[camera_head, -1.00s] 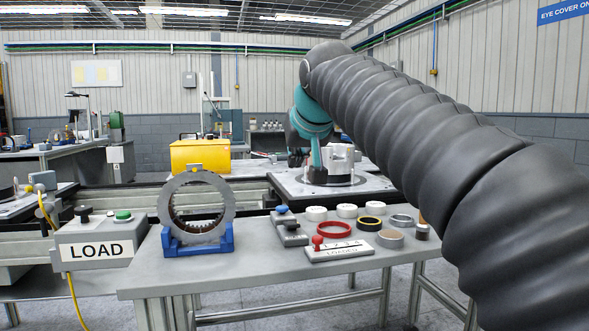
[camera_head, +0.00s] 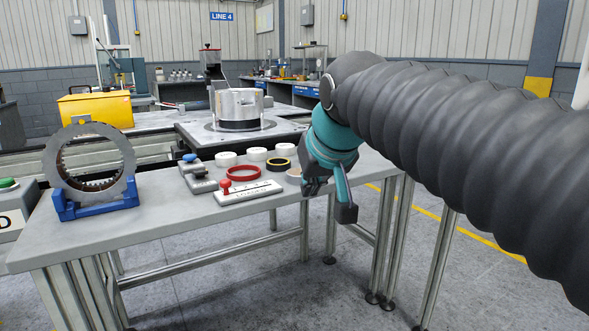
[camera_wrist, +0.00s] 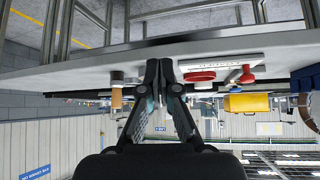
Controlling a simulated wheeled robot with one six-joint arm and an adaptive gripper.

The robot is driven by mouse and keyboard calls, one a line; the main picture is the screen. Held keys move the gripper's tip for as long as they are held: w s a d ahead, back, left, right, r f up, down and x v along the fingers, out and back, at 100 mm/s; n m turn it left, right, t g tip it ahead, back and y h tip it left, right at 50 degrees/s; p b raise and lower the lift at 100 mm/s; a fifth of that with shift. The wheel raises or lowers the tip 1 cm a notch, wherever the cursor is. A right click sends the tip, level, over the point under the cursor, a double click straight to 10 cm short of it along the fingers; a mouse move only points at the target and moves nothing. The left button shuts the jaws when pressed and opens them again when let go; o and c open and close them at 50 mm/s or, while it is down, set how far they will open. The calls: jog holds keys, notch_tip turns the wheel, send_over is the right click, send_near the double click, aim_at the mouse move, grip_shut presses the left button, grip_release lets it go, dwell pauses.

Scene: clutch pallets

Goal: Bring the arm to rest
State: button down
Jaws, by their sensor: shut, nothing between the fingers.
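My arm, in a ribbed dark grey sleeve (camera_head: 450,140), reaches in from the right in the head view. Its teal wrist (camera_head: 333,140) hangs at the right end of the grey table (camera_head: 150,221). My gripper (camera_head: 330,198) points downward there, empty, and hides part of the table edge and some items behind it. In the wrist view, which is upside down, the fingertips of my gripper (camera_wrist: 164,68) are together with nothing between them.
On the table are a metal ring (camera_head: 90,165) in a blue cradle (camera_head: 97,203), a red ring (camera_head: 243,173), a lever board (camera_head: 249,190) and several white discs. A round metal part (camera_head: 240,105) stands on a plate behind. Floor is clear in front.

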jog(key=s+d+f+m+g+h, duration=0.1)
jog(key=s+d+f, duration=0.5)
jog(key=s+f, duration=0.3)
jog(key=s+d+f+m+g+h, duration=0.1)
jog(key=s+d+f+m, duration=0.1)
jog(key=s+d+f, duration=0.5)
notch_tip(320, 180, down, 7)
jog(key=shift+s+d+r, duration=0.15)
jog(key=shift+s+d, duration=0.05)
jog(key=shift+s, duration=1)
